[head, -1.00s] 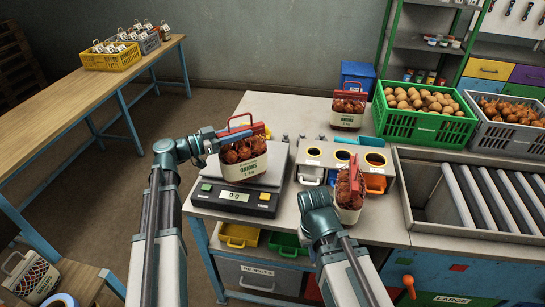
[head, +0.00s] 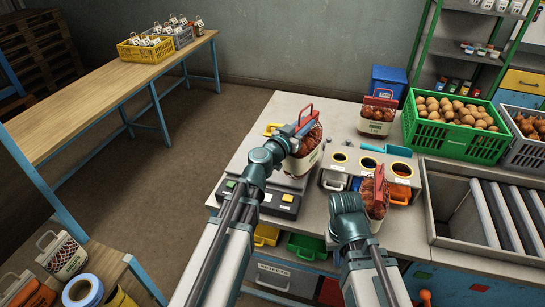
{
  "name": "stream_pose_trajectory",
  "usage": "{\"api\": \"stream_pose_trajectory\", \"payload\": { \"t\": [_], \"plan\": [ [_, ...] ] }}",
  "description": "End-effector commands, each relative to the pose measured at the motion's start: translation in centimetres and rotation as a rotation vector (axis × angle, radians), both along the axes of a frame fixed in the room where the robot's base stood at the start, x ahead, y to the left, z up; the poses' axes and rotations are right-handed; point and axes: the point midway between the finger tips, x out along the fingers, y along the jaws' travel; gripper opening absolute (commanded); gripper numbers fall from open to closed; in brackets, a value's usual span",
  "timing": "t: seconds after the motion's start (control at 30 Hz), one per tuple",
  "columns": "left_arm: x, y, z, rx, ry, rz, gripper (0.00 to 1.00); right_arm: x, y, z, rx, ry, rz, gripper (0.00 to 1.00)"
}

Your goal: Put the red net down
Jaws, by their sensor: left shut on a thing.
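My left gripper (head: 297,130) is shut on the red top of a net bag of brown produce with a white label band, the red net (head: 304,160). The net is upright, over or just behind the scale (head: 283,198); I cannot tell whether it touches anything. The gripper and arm hide part of the scale. A similar red-topped net (head: 376,208) stands by my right gripper (head: 352,203). That gripper's fingers are hidden from this side. A third such net (head: 378,122) stands at the back of the table.
A bin block with round openings (head: 371,166) is right of the held net. A green crate of potatoes (head: 453,145) and a roller tray (head: 433,213) lie further right. Bare tabletop (head: 330,118) shows behind the held net. A wooden bench (head: 85,110) is at left.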

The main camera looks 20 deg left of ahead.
Motion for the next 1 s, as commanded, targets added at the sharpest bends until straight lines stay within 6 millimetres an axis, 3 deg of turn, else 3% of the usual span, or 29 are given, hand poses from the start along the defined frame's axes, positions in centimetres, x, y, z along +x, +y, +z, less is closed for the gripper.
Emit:
{"api": "stream_pose_trajectory", "payload": {
  "t": [0.3,0.6,0.83,1.0],
  "plan": [
    [-1.9,-0.9,0.8,0.000,0.000,0.238,0.00,0.0,0.0,0.8,0.000,0.000,0.000,0.00],
    [-2.8,-0.7,1.0,0.001,0.000,0.326,0.00,0.0,0.0,1.0,0.000,0.000,0.000,0.00],
    [-2.3,-0.2,0.9,0.001,0.000,0.331,0.00,0.0,0.0,0.9,0.000,0.000,0.000,0.00],
    [-0.8,1.8,0.6,0.000,0.000,0.332,0.00,0.0,0.0,0.6,0.000,0.000,0.000,0.00]
  ]
}}
